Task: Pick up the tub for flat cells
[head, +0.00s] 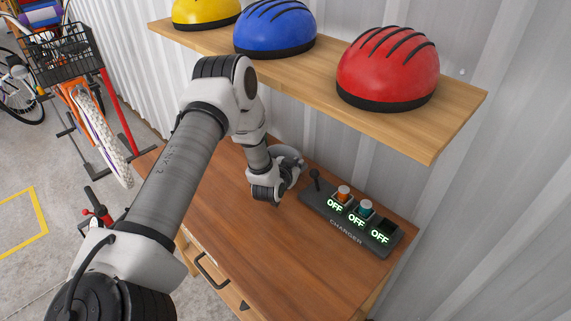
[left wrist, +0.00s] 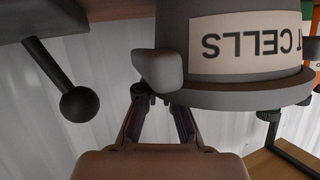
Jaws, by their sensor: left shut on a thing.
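The tub for flat cells (left wrist: 178,35) is grey with a white label; the part of the label in the left wrist view reads "T CELLS", upside down. In the head view only a grey rounded bit of the tub (head: 291,152) shows past my wrist. My left gripper (left wrist: 157,97) is shut on the tub, at its side by a grey lug. In the head view my left gripper (head: 266,192) is over the wooden bench (head: 225,215), left of the charger; its fingertips are hidden. My right gripper is not in view.
The dark charger (head: 350,218) has a lever, orange and teal cells and three "OFF" displays. Its black lever knob (left wrist: 80,103) is close by in the left wrist view. A shelf (head: 455,108) with yellow, blue and red helmets overhangs the bench. The bench's front is clear.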

